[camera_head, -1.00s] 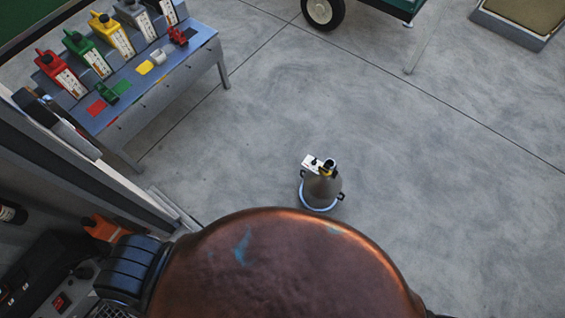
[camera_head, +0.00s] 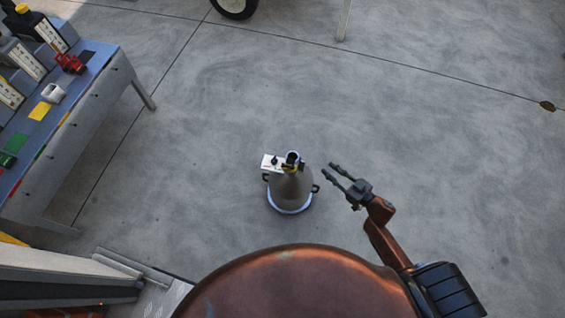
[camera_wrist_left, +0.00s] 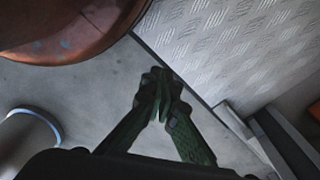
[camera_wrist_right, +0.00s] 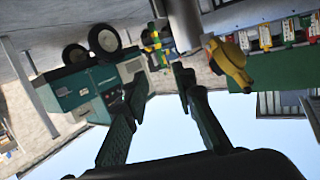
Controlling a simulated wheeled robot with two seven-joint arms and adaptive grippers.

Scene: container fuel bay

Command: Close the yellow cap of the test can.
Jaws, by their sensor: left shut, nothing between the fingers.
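In the head view the cap is too small to judge. My right gripper (camera_head: 332,168) is open and empty, right of the can and apart from it. My left gripper (camera_wrist_left: 162,80) is shut and empty.
A blue-grey bench (camera_head: 82,140) with several cans and coloured patches stands at the left. A metal step (camera_head: 133,266) lies at lower left. A green wheeled machine (camera_wrist_right: 88,88) shows in the right wrist view.

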